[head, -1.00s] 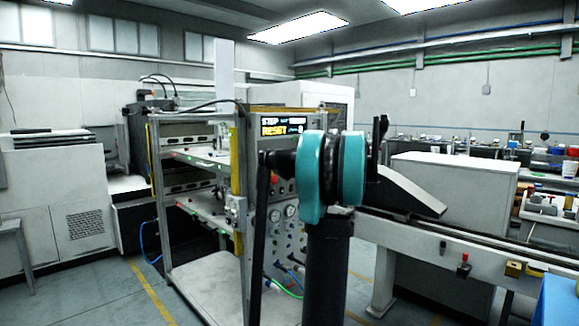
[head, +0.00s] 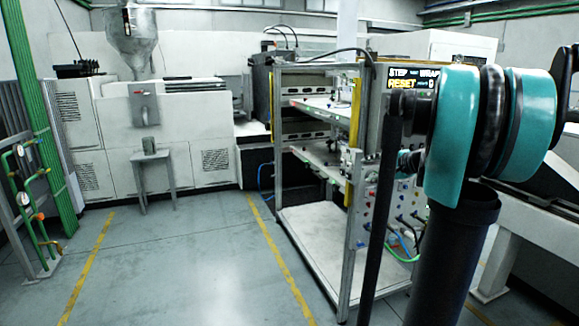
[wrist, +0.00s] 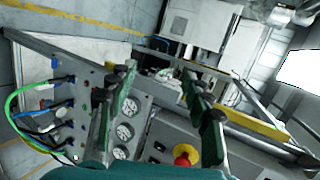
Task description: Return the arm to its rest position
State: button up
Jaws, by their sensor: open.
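My arm shows on the right of the head view, with a dark upright column and teal joint housings. In the wrist view my gripper (wrist: 160,80) has its two dark green fingers spread apart with nothing between them. Behind the fingers, apparently clear of them, is the front panel of the metal-framed machine, with round gauges (wrist: 124,131), coloured hoses and a red button on yellow (wrist: 184,155). In the head view I cannot make out the gripper clearly; the arm hides part of the machine.
The shelved metal frame (head: 340,250) stands just left of my arm. A lit display (head: 412,79) tops its panel. A conveyor bench (head: 540,235) is at the right. A small grey stool (head: 150,165) and green pipes (head: 40,120) are at the left. The floor (head: 180,265) between is clear.

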jog(key=s+a+f+n+g+h, duration=0.1)
jog(key=s+a+f+n+g, duration=0.15)
jog(key=s+a+f, duration=0.45)
jog(key=s+a+f+n+g+h, duration=0.15)
jog(key=s+a+f+n, duration=0.25)
jog(key=s+f, duration=0.45)
jog(key=s+f+n+g+h, duration=0.1)
jog(key=s+f+n+h, duration=0.1)
jog(key=s+f, duration=0.4)
jog(key=s+d+f+n+g+h, duration=0.1)
jog(key=s+f+n+h, duration=0.1)
jog(key=s+f, duration=0.4)
jog(key=s+n, duration=0.1)
jog(key=s, duration=0.4)
jog(key=shift+g, duration=0.4)
jog(key=shift+d, duration=0.1)
